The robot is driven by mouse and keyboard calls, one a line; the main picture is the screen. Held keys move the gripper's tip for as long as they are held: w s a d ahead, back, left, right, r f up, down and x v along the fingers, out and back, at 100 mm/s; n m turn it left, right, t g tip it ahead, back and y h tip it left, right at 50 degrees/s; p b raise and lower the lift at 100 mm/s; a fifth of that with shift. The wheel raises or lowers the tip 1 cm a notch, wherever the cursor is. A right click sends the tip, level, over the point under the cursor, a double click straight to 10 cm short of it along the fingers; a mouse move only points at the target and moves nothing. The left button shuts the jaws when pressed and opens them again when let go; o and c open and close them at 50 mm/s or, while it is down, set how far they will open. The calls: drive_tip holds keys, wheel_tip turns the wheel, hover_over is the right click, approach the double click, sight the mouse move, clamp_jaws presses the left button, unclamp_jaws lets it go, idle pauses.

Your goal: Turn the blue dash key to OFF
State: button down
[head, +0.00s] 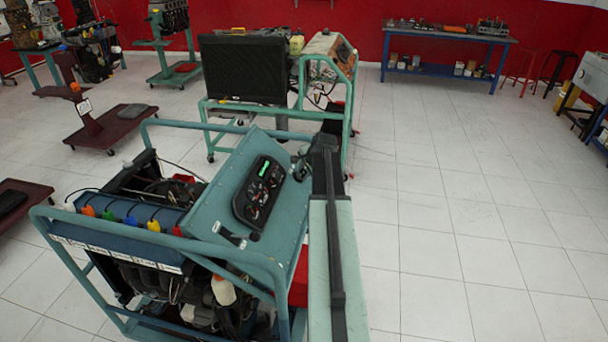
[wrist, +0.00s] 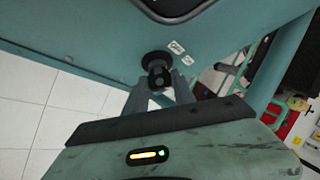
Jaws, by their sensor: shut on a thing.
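The black dash key (wrist: 157,78) sits in a round black switch on the teal-blue dash panel (wrist: 110,45) in the wrist view. My gripper (wrist: 160,88) is at the panel, with its two grey fingers on either side of the key and shut on it. Two small pale labels (wrist: 177,47) are beside the switch; I cannot read them. In the head view the dash panel (head: 212,195) carries a black gauge cluster (head: 258,192) with a lit green display. My arm reaches along the panel's right side there, and I cannot make out the key clearly.
The panel stands on a teal tube frame (head: 160,255) with an engine beneath. A blue workbench (head: 445,50) is at the back wall.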

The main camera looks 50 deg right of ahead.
drive_tip(key=n+b, duration=0.1)
drive_tip(key=n+t+b, duration=0.1)
drive_tip(key=n+t, duration=0.1)
drive_tip(key=shift+s+f+n+b, duration=0.25)
drive_tip(key=shift+f+n+b, duration=0.05)
drive_tip(key=shift+n+b, duration=0.1)
drive_tip(key=shift+n+t+b, duration=0.6)
drive_tip(key=shift+n+b, duration=0.15)
drive_tip(key=shift+n, duration=0.25)
drive_tip(key=shift+r, duration=0.1)
drive_tip(key=c, duration=1)
unclamp_jaws()
drive_tip(key=shift+c, duration=0.2)
drive_tip(key=shift+s+r, duration=0.1)
drive_tip(key=shift+r, duration=0.05)
drive_tip(key=p+v, duration=0.4)
drive_tip(key=v, duration=0.3)
drive_tip(key=shift+s+p, duration=0.35)
drive_tip(key=shift+p, duration=0.05)
